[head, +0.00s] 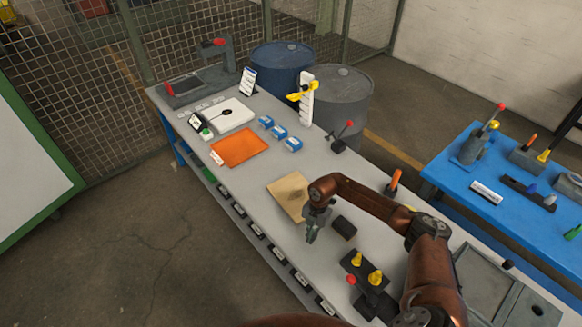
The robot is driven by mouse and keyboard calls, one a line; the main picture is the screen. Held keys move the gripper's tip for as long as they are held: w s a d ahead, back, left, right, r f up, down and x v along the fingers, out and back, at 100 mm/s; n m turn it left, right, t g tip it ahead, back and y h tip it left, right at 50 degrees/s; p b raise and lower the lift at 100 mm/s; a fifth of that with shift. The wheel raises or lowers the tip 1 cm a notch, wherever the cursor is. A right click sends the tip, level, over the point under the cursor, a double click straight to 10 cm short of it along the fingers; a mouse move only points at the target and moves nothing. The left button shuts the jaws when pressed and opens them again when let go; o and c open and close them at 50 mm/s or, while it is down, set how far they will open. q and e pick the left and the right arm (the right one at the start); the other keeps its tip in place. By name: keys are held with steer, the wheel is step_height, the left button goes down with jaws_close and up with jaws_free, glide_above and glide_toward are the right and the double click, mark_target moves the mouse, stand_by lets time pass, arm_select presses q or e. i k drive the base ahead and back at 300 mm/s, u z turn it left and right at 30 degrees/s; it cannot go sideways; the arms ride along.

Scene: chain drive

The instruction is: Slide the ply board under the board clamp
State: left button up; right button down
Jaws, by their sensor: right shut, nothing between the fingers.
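The ply board (285,193) is a flat tan sheet lying on the grey bench top, near the middle of the view. My right gripper (312,235) is shut and empty, pointing down just in front of the board's near corner. The wrist and forearm cover part of the board's right side. I cannot tell for sure which fixture is the board clamp. An upright orange handle (395,180) stands behind my forearm, its base partly hidden. A black lever fixture with a red knob (343,137) stands at the bench's far edge. My left gripper is out of view.
A dark block (343,227) sits just right of my right gripper. A black fixture with yellow knobs (366,270) is nearer. An orange mat (239,147) and several blue blocks (280,132) lie farther left. The bench between mat and board is clear.

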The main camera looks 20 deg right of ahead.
mark_target(290, 192)
steer(key=z, duration=0.25)
steer(key=i, duration=1.2)
steer(key=z, duration=0.2)
